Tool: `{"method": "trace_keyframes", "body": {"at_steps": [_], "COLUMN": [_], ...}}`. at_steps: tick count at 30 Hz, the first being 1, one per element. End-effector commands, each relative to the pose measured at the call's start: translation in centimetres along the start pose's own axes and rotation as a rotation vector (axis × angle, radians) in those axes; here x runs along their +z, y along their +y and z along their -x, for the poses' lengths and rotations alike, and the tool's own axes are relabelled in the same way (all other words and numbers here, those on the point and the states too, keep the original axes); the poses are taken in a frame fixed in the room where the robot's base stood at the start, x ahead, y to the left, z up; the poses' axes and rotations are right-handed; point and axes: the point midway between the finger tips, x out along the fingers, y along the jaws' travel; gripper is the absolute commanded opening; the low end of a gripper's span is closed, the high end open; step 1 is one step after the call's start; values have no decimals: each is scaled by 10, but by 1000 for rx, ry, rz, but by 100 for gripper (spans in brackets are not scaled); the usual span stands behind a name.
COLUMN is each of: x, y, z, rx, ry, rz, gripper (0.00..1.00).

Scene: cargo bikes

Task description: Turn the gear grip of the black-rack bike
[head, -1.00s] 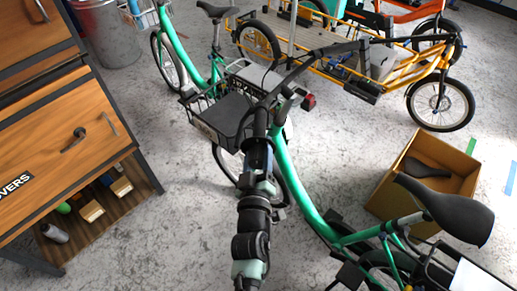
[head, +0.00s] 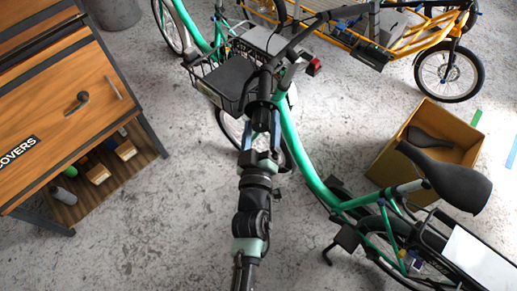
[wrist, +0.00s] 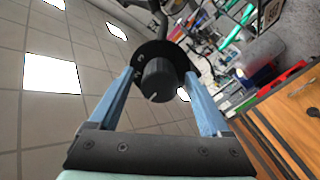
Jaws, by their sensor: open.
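The gear grip (wrist: 158,80) is a black ribbed knob with a pale pointer line, in front of a round black disc with white marks, in the wrist view. My gripper (wrist: 160,74) is open, with one blue finger on each side of the grip; I cannot tell if they touch it. In the head view the green bike (head: 303,168) stands with its handlebar (head: 310,30) beyond my arm. Its dark rear rack (head: 431,235) is at the lower right. My gripper and arm cover the near bar end, so the grip is not clear there.
A wooden drawer cabinet (head: 70,105) stands at the left. A black front basket (head: 203,75) sits close beside my gripper. An open cardboard box (head: 400,160) lies right of the bike, and a yellow cargo bike (head: 400,52) stands behind. The floor at the lower left is clear.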

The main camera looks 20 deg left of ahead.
Motion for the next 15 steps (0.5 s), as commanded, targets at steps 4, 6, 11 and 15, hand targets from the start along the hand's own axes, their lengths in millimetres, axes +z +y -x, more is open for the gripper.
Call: {"method": "trace_keyframes", "body": {"at_steps": [4, 6, 11, 15], "x": [1, 1, 2, 2], "y": [-2, -1, -2, -1], "z": [32, 45, 71, 86], "rx": [-3, -2, -3, -1], "ry": [-2, -2, -1, -2], "rz": [-1, 0, 0, 0], "gripper": [82, 82, 82, 82]}}
